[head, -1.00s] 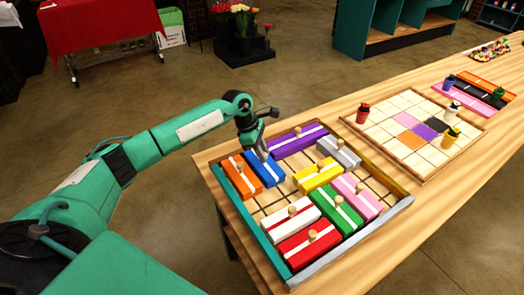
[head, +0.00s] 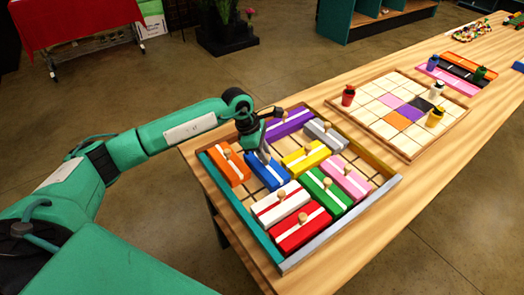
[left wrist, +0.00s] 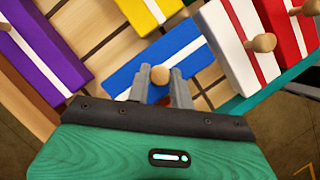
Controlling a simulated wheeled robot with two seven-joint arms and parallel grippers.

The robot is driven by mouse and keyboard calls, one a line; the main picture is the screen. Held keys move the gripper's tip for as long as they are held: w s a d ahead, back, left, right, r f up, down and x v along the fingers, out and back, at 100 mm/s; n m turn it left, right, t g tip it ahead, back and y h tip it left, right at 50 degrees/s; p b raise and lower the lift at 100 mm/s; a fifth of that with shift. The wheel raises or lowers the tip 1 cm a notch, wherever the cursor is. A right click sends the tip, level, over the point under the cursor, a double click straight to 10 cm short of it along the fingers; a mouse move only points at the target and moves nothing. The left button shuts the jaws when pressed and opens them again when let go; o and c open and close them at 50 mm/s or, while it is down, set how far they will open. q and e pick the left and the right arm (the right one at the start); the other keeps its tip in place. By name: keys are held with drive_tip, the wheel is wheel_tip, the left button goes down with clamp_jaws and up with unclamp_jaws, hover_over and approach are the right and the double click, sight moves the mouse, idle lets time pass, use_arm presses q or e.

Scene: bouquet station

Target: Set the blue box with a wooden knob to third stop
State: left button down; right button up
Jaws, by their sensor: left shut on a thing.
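The blue box (head: 272,175) has a white stripe and a wooden knob, and sits in the framed tray (head: 344,230). In the head view it lies between the orange box (head: 229,167) and the yellow box (head: 305,157), above the white box (head: 281,203). My left gripper (head: 264,154) is over the blue box and partly hides it. In the left wrist view its fingers (left wrist: 160,84) are shut on the wooden knob (left wrist: 160,75), one on each side, with the blue box (left wrist: 150,62) beneath. My right gripper is not in view.
Purple (head: 289,123), grey (head: 325,134), green (head: 325,190), pink (head: 347,178) and red (head: 300,230) boxes crowd the tray. Bare grid shows beside the blue box. A second grid board (head: 385,128) with small vases lies to the right.

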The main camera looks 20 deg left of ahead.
use_arm(q)
drive_tip(key=c, duration=1.4)
unclamp_jaws()
drive_tip(key=shift+o, duration=0.7)
drive_tip(key=shift+r, duration=0.1)
drive_tip(key=shift+a+r, duration=0.1)
drive_tip(key=shift+r, duration=0.15)
drive_tip(key=b+v, duration=0.3)
drive_tip(key=v, duration=1)
drive_tip(key=shift+b, duration=0.35)
drive_tip(key=shift+s, duration=0.1)
